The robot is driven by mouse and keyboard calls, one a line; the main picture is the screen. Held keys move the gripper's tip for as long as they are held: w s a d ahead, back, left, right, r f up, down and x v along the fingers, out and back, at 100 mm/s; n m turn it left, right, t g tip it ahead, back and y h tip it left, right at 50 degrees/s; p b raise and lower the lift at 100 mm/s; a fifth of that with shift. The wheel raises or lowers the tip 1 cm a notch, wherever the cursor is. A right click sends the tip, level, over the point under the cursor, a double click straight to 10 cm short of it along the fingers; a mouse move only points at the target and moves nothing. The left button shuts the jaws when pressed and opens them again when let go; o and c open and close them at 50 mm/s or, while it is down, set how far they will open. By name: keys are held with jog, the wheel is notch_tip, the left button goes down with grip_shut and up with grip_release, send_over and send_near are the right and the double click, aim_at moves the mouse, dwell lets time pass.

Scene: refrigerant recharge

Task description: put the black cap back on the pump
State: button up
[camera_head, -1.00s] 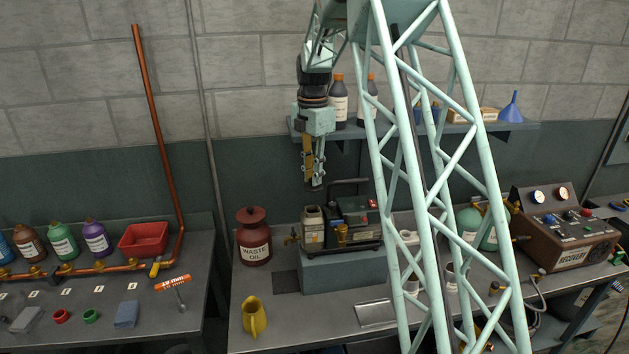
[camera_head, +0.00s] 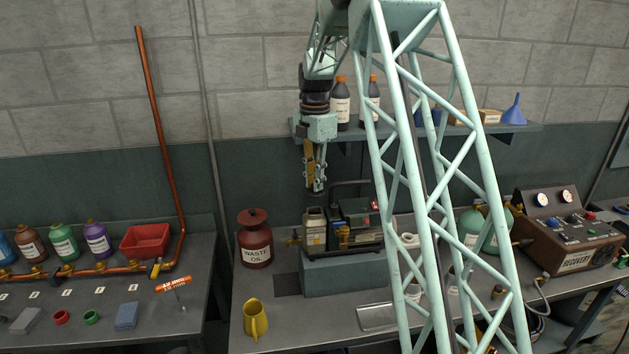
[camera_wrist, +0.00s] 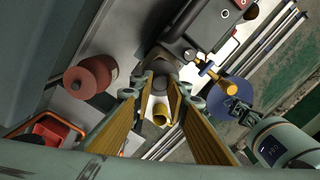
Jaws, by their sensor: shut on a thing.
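The pump (camera_head: 360,220) is a dark machine with a carrying handle, standing on a grey block on the bench. A pale labelled container-like part (camera_head: 314,232) shows at its left end. My gripper (camera_head: 315,190) points down just above that part, its yellow-brown finger pads close together. In the wrist view my gripper (camera_wrist: 163,88) is shut on a small dark rounded thing, the black cap (camera_wrist: 161,74), between the fingertips. The pump body (camera_wrist: 205,22) lies beyond the fingertips there. The cap is tiny and partly hidden in the head view. I cannot tell whether it touches the pump.
A dark red waste oil can (camera_head: 255,240) stands left of the pump. A yellow jug (camera_head: 255,318) is at the bench front. A wall shelf (camera_head: 460,130) with bottles (camera_head: 340,105) is behind my arm. A recovery unit (camera_head: 568,242) stands at the right.

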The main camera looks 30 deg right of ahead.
aim_at(314, 193)
jog(key=shift+f+b, duration=1.5)
jog(key=shift+f, duration=1.6)
jog(key=shift+f, duration=0.4)
dwell(1.1)
jog(key=o, duration=1.3)
jog(key=shift+r, duration=0.15)
jog(key=shift+r+p, duration=1.85)
jog(key=shift+r, duration=1.5)
